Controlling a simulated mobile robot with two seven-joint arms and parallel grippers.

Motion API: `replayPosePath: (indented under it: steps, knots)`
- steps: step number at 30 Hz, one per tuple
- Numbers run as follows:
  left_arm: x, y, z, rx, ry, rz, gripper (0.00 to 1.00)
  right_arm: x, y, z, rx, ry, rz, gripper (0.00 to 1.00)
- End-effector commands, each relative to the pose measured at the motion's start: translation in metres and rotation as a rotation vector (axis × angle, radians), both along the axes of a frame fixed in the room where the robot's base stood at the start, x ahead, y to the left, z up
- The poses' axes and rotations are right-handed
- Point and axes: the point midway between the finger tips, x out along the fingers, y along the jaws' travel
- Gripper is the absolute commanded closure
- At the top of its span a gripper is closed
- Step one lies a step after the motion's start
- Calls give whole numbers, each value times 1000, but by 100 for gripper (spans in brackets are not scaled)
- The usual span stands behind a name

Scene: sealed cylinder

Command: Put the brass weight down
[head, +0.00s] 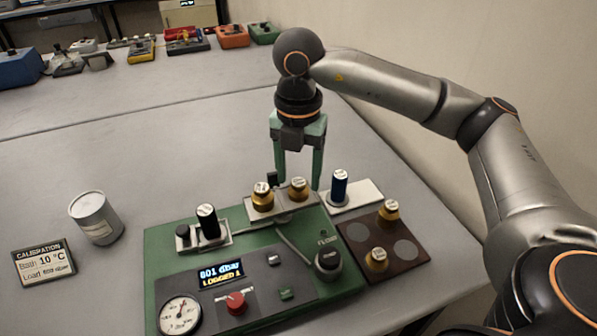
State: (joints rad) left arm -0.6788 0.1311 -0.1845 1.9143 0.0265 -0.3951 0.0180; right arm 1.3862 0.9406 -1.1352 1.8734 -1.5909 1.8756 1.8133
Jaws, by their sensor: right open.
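My right gripper (297,178) is open and points straight down. Its green fingers reach either side of a brass weight (298,190), or just behind it; I cannot tell which. That weight stands upright on a small grey platform (280,212) at the back of the green panel. A second brass weight (262,197) stands to its left on the same platform. Two more brass weights, one at the back (388,210) and one at the front (376,261), sit on a dark brown tray (412,268) with round pale spots. My left gripper is out of view.
The green panel (160,250) has a display (221,275) reading 801 dbar, LOGGED 1, a gauge, a red knob and a black knob. A blue cylinder (339,187) stands behind. A grey can (95,217) and a calibration sign (43,262) are left. The middle table is clear.

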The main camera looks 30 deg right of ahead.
Motion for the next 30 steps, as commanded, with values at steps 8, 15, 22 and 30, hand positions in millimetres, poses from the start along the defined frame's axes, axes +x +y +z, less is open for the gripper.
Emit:
replayPosePath:
  steps: [8, 15, 22, 30]
  knots:
    - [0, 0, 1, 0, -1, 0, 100, 1, 1, 53, 2, -6, -1, 37]
    - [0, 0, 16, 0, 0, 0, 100, 1, 0, 101, -1, -5, -1, 37]
    - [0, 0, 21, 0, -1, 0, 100, 1, 0, 119, 1, -1, 0, 37]
    - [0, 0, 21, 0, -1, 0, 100, 1, 0, 121, 0, 0, 0, 37]
